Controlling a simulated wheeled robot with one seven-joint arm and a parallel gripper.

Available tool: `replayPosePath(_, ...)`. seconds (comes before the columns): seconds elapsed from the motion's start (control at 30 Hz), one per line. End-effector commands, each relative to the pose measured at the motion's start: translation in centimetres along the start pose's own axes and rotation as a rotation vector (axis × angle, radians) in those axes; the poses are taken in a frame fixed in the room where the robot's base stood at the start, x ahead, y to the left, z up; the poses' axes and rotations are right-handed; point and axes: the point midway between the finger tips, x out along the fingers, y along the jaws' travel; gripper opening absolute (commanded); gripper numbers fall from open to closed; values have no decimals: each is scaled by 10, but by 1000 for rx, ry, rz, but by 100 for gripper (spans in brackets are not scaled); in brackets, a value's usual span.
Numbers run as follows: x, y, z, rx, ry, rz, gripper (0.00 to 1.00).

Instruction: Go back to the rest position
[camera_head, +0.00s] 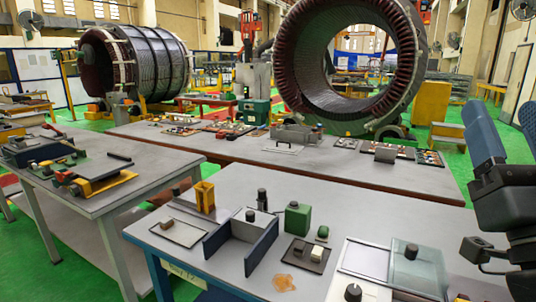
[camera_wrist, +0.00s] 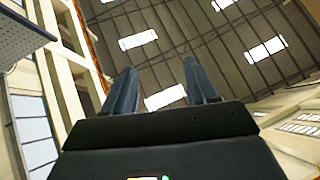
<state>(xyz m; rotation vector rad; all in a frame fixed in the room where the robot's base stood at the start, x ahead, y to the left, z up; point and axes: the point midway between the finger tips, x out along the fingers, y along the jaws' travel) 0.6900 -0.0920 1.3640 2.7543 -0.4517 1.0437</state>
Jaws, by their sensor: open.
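My gripper (camera_wrist: 157,78) shows in the wrist view with its two blue-grey fingers spread apart and nothing between them. The wrist camera looks up at the hall's roof and windows. In the head view part of my dark arm (camera_head: 505,200) stands at the right edge, with blue-grey parts at its upper end. It is raised beside the right end of the near table (camera_head: 180,250). It appears apart from the things on the table.
The near table holds a blue-sided fixture (camera_head: 265,252), a green block (camera_head: 297,218), a yellow holder (camera_head: 205,196), a small tray (camera_head: 306,254) and a glass-like plate (camera_head: 418,270). Large stators (camera_head: 405,50) stand behind. Another workbench (camera_head: 150,185) is at left.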

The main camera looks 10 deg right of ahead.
Motion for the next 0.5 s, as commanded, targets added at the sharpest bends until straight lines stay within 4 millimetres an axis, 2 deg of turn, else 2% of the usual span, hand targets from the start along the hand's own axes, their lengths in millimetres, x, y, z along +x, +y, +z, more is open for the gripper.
replayPosePath(0.17, -27, -10, 22, 44, -71, 2, 57)
replayPosePath(0.27, -58, -20, 42, 86, -151, 0, 57)
replayPosePath(0.5, -152, -45, 83, 165, -366, -30, 57)
